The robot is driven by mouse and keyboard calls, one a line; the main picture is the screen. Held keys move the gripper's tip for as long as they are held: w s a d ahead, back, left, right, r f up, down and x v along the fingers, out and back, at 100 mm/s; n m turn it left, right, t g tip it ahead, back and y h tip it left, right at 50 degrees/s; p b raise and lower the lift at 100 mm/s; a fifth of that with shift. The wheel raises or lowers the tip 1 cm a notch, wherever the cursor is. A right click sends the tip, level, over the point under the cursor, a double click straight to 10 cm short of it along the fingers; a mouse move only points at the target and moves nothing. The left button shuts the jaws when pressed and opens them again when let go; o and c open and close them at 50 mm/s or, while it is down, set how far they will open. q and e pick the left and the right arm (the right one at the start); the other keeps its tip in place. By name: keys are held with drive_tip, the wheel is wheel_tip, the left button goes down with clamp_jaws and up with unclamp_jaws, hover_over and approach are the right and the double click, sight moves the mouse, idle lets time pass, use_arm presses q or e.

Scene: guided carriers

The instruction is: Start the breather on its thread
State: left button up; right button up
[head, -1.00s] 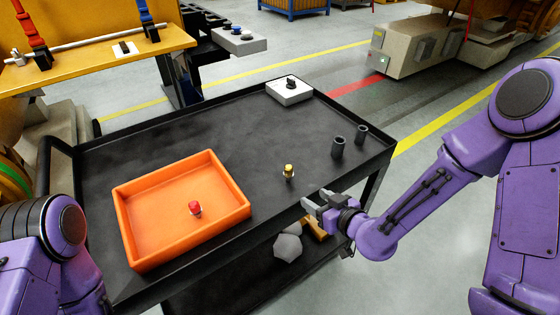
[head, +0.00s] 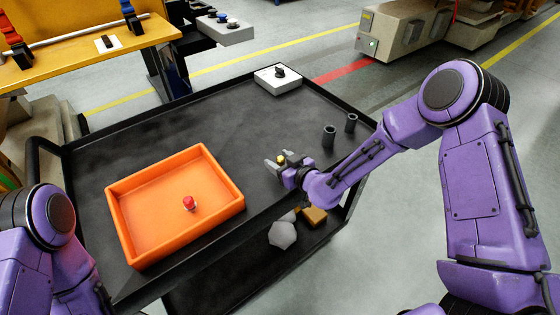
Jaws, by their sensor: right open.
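A small piece with a brass-yellow top (head: 281,159), possibly the breather, stands on the black cart top (head: 190,120). My right gripper (head: 275,161) is open, with its fingers around or right beside this piece; its lower part is hidden by the gripper. A small red-topped piece (head: 189,202) stands inside the orange tray (head: 236,206). A light block with a black knob (head: 279,79) sits at the cart's back corner; I cannot tell whether it bears the thread. My left arm shows at the lower left, but its gripper is out of view.
Two dark cylinders (head: 328,138) and (head: 351,123) stand close beyond my right forearm. The cart has a raised rim. A yellow bench (head: 90,45) with red and blue fittings stands behind at the left. The middle of the cart top is clear.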

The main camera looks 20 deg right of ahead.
drive_tip(key=shift+s, duration=0.1)
drive_tip(key=shift+s+d+r, duration=0.1)
drive_tip(key=c, duration=1)
drive_tip(key=shift+c, duration=0.2)
